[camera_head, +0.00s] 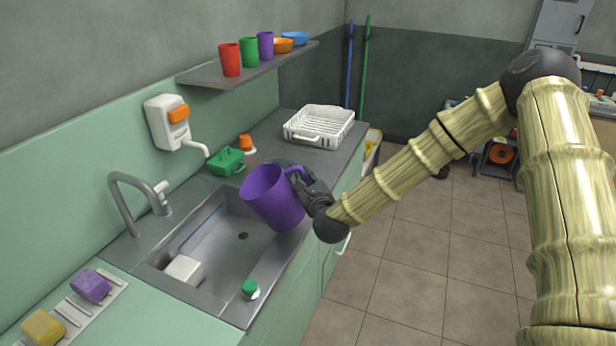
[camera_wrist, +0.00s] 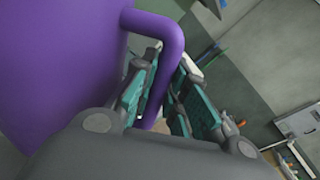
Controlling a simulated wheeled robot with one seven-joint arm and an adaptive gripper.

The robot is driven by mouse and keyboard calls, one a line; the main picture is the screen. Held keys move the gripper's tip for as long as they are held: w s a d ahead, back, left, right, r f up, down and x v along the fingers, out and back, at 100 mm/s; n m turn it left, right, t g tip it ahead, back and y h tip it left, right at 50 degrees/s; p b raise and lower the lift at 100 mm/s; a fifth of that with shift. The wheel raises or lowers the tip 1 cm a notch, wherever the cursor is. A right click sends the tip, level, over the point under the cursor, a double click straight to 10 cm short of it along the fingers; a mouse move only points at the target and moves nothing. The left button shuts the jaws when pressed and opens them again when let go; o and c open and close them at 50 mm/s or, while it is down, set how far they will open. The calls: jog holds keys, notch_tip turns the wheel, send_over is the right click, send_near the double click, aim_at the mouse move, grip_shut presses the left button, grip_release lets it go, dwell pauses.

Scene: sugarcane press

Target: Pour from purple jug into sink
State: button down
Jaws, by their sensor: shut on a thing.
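The purple jug (camera_head: 270,197) is held in the air over the right part of the metal sink (camera_head: 222,250), tilted a little to the left. Its handle is on the right, and my gripper (camera_head: 307,186) is shut on that handle. In the wrist view the jug (camera_wrist: 60,60) fills the left side, and its handle passes between the fingers of my gripper (camera_wrist: 160,95). The inside of the jug is hidden, so I cannot tell what it holds. No stream of liquid shows.
A tap (camera_head: 140,200) stands at the sink's left edge. A white block (camera_head: 184,270) lies in the basin. A green-capped item (camera_head: 250,289) is on the front rim. A green container (camera_head: 226,162) and a white rack (camera_head: 319,126) stand behind. Cups line the shelf (camera_head: 250,68) above.

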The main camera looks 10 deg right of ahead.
aim_at(285, 172)
jog(key=shift+w+a+r+n+p, duration=0.1)
jog(key=shift+a+r+n+p, duration=0.3)
jog(key=shift+r+p, duration=0.3)
jog(key=a+p, duration=0.1)
jog(key=p, duration=0.1)
jog(key=a+r+n+p, duration=0.1)
jog(key=shift+w+a+r+n+p, duration=0.1)
jog(key=shift+n+p, duration=0.2)
jog(key=shift+p, duration=0.1)
jog(key=a+p, duration=0.1)
jog(key=a+n+p, duration=0.1)
jog(key=shift+w+a+r+g+h+p, duration=0.15)
jog(key=shift+r+g+h+p, duration=0.15)
jog(key=shift+r, duration=0.05)
jog(key=shift+a+f+n, duration=0.1)
jog(key=shift+f+n, duration=0.05)
jog(key=shift+n, duration=0.15)
jog(key=shift+a, duration=0.2)
jog(key=shift+a+r+n, duration=0.25)
jog(key=shift+a+n, duration=0.45)
jog(key=shift+a, duration=0.15)
